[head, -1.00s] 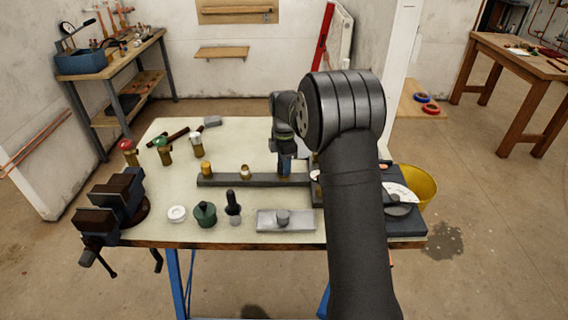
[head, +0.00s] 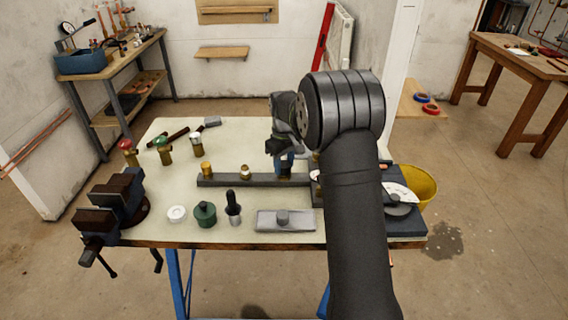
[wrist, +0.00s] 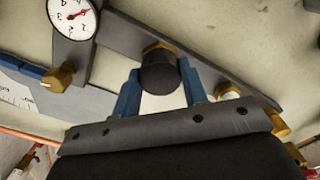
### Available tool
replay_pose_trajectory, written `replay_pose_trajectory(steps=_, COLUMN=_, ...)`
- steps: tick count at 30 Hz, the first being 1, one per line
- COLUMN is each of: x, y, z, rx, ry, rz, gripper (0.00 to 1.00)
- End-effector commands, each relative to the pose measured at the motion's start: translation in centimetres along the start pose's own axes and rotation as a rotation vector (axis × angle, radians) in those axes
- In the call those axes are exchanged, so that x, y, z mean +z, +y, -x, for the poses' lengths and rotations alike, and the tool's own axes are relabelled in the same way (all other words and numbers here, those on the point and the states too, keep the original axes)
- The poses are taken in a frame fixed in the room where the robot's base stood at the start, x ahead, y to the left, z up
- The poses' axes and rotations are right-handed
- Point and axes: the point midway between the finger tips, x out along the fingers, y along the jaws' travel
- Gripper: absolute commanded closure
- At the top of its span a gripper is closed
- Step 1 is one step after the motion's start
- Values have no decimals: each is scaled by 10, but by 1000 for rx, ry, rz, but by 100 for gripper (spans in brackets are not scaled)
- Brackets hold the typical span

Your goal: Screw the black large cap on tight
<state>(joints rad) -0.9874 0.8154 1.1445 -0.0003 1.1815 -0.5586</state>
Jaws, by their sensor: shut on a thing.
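The black large cap (wrist: 158,75) sits over a brass fitting (wrist: 157,47) on the grey bar in the wrist view. My gripper (wrist: 159,68) has its two blue fingers shut on the cap, one on each side. In the head view my gripper (head: 285,165) points down at the right part of the grey bar (head: 225,181); its fingers and my arm hide the cap there. I cannot tell how far down the thread the cap sits.
Two brass fittings stand left along the bar. A white ring (head: 176,213), a green part (head: 205,213), a black-handled tool (head: 233,207) and a grey block (head: 285,221) lie in front. A vise (head: 118,205) is at left. A dial gauge (wrist: 73,16) is near my gripper.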

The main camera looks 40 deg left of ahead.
Motion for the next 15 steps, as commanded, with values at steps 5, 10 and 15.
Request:
replay_pose_trajectory(steps=5, x=0, y=0, z=0, rx=0, ry=0, rz=-201, gripper=90)
replay_pose_trajectory(steps=10, x=0, y=0, z=0, rx=0, ry=0, rz=-373, gripper=90)
replay_pose_trajectory(steps=15, x=0, y=0, z=0, rx=0, ry=0, rz=-440, gripper=90)
